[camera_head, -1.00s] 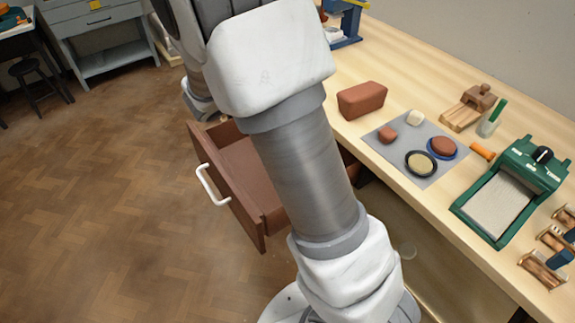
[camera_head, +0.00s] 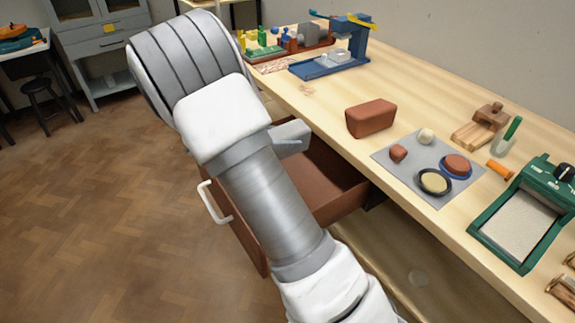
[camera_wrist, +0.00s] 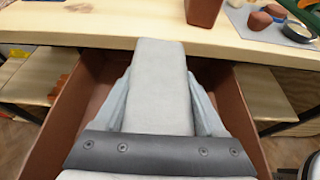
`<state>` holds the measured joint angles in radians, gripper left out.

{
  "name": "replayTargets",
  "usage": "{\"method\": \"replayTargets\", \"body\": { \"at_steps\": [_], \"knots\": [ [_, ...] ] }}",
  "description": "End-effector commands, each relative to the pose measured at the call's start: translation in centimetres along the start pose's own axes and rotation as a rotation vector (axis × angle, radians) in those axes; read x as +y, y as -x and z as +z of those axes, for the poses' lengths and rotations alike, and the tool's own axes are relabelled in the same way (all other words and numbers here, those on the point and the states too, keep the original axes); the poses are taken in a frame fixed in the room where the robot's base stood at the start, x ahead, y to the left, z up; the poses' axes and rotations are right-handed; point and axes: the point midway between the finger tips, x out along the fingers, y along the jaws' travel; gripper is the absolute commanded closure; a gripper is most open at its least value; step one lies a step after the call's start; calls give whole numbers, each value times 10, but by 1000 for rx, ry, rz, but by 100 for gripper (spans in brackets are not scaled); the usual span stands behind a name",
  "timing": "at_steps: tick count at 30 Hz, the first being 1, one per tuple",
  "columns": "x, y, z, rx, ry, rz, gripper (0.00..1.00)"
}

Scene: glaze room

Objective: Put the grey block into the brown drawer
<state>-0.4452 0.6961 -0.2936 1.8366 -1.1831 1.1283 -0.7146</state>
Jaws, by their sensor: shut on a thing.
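The brown drawer (camera_head: 325,195) is pulled out from under the workbench, with a white handle on its front. In the head view my arm hides much of it. In the wrist view its brown walls (camera_wrist: 240,110) show on both sides of my gripper. My gripper (camera_wrist: 161,90) is shut on the grey block (camera_wrist: 162,70), with one finger along each side. The block's far end reaches toward the bench edge in that view. The block appears above the drawer's open inside; its exact height is hard to tell. Grey also shows past my arm in the head view.
The wooden workbench (camera_head: 300,95) runs behind the drawer. On it are a brick-red block (camera_head: 371,118), a grey mat (camera_head: 388,168) with small clay pieces and dishes, a green tray device (camera_head: 520,225) and a blue stand (camera_head: 335,60).

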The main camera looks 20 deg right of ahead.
Motion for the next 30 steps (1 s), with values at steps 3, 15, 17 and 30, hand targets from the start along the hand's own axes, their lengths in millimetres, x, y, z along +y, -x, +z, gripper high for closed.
{"method": "replayTargets", "body": {
  "at_steps": [3,15,17,30],
  "knots": [
    [0,-9,-20,-5,1,-1,100],
    [0,-25,-57,-4,1,0,100],
    [0,-27,-62,-4,-1,1,100],
    [0,-29,-66,-4,-1,1,100]
  ]
}}
